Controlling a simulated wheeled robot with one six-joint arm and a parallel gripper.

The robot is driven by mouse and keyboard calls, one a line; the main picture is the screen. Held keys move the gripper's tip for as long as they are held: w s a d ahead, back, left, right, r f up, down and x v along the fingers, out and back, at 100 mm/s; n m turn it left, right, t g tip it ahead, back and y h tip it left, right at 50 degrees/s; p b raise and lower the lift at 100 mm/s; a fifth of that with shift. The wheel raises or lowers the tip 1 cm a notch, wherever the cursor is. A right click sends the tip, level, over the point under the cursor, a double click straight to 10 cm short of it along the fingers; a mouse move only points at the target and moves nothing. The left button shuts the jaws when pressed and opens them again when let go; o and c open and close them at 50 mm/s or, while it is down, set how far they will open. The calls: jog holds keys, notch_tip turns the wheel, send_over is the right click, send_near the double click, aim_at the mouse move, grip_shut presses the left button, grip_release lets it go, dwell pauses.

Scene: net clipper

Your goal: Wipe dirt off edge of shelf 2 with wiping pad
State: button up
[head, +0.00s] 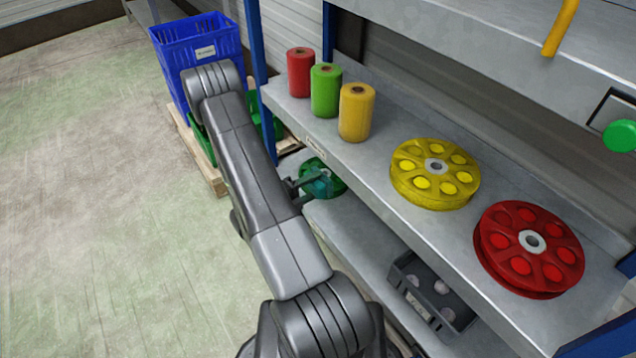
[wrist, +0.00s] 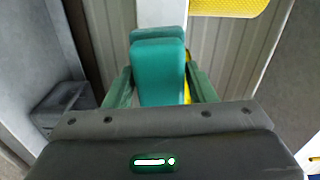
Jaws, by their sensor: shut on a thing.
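My gripper (wrist: 160,88) is shut on a teal wiping pad (wrist: 160,70), with one finger on each side of it in the wrist view. In the head view the gripper (head: 303,186) is low beside the shelving, below the front edge of the shelf with reels (head: 378,180). The pad (head: 321,184) shows there in front of a green reel (head: 330,168) on the lower shelf (head: 350,225). I cannot tell whether the pad touches a shelf edge. A small label (head: 315,147) is on the upper of these edges. I cannot make out dirt on either edge.
Red (head: 301,72), green (head: 326,90) and yellow (head: 357,112) spools stand on the upper shelf, with yellow (head: 435,173) and red (head: 529,249) reels. A grey crate (head: 430,298) is below. A blue crate (head: 196,50) is behind my arm. Floor at left is clear.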

jog(key=shift+v, duration=1.55)
